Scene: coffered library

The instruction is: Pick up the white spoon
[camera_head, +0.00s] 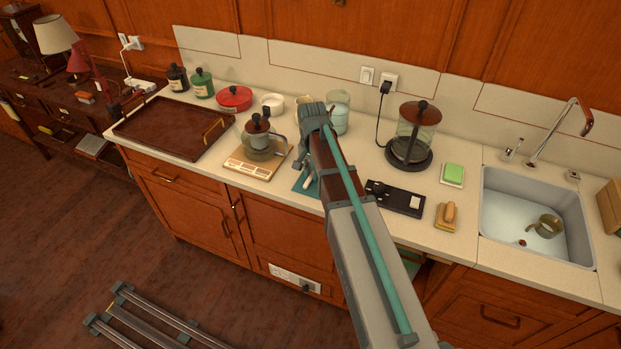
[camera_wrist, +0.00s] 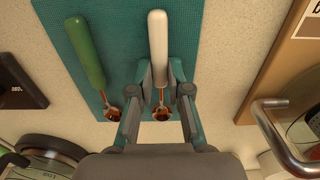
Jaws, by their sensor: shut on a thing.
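The white spoon (camera_wrist: 157,35) has a thick white handle, a thin reddish neck and a shiny bowl. In the wrist view it lies lengthwise over a teal mat (camera_wrist: 118,45). My gripper (camera_wrist: 160,75) is shut on the spoon, its two fingers on either side of the lower handle. The bowl shows between the fingers, nearer the palm. I cannot tell whether the spoon is touching the mat. In the head view my arm hides most of this spot; a bit of the teal mat (camera_head: 299,188) shows beside it.
A green-handled spoon (camera_wrist: 86,55) lies on the mat left of the white one. A wooden board (camera_wrist: 275,60) with a metal-handled vessel (camera_wrist: 282,135) is close on the right. A black device (camera_head: 394,198) sits right of my arm. The sink (camera_head: 537,215) is farther right.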

